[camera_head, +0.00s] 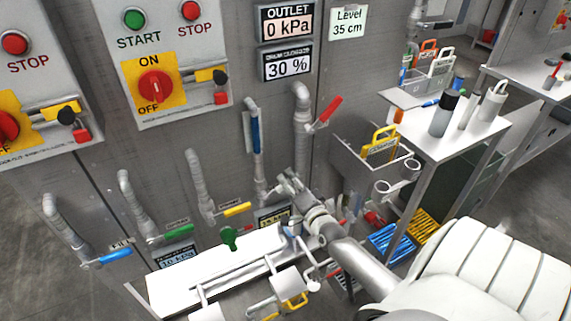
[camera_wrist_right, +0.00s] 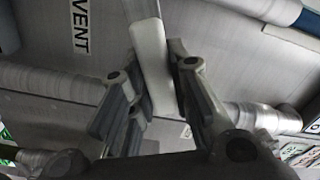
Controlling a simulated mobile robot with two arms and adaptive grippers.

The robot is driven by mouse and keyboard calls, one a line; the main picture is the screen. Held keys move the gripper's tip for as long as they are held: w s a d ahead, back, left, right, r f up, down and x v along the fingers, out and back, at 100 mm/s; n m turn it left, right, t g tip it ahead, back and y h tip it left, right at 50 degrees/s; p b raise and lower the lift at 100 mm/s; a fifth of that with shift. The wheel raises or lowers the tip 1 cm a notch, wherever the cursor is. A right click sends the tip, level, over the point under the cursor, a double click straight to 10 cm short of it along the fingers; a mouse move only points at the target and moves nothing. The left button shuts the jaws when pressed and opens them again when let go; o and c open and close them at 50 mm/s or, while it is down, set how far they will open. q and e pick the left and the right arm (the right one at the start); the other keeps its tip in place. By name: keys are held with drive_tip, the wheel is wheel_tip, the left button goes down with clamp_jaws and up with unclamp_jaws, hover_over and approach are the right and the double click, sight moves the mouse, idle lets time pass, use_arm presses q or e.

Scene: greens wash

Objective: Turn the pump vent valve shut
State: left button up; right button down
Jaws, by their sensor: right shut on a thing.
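My right gripper (camera_head: 303,192) reaches in from the right in the head view, low against the grey panel. In the right wrist view its fingers (camera_wrist_right: 158,88) are closed on a pale grey-white lever (camera_wrist_right: 150,50), one finger on each side. A VENT label (camera_wrist_right: 81,27) is on the panel to the left of this lever. In the head view the gripper and wrist cover the lever, so its angle to its pipe cannot be told. My left gripper is not in view.
Pipes with a blue lever (camera_head: 115,256), a green lever (camera_head: 178,237), a yellow lever (camera_head: 237,209) and a red lever (camera_head: 329,110) stand along the panel. A wall bin (camera_head: 352,165) and a side table (camera_head: 437,142) with bottles are on the right.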

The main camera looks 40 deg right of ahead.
drive_tip(key=shift+s+d+f+m+b, duration=0.1)
drive_tip(key=shift+d+f+m+b, duration=0.1)
drive_tip(key=shift+f+m+b, duration=0.95)
drive_tip(key=shift+d+f+m+b, duration=0.2)
drive_tip(key=shift+f+m+b, duration=0.65)
drive_tip(key=shift+m, duration=0.5)
drive_tip(key=c, duration=1.3)
unclamp_jaws()
drive_tip(key=shift+r, duration=0.1)
drive_tip(key=v, duration=1.2)
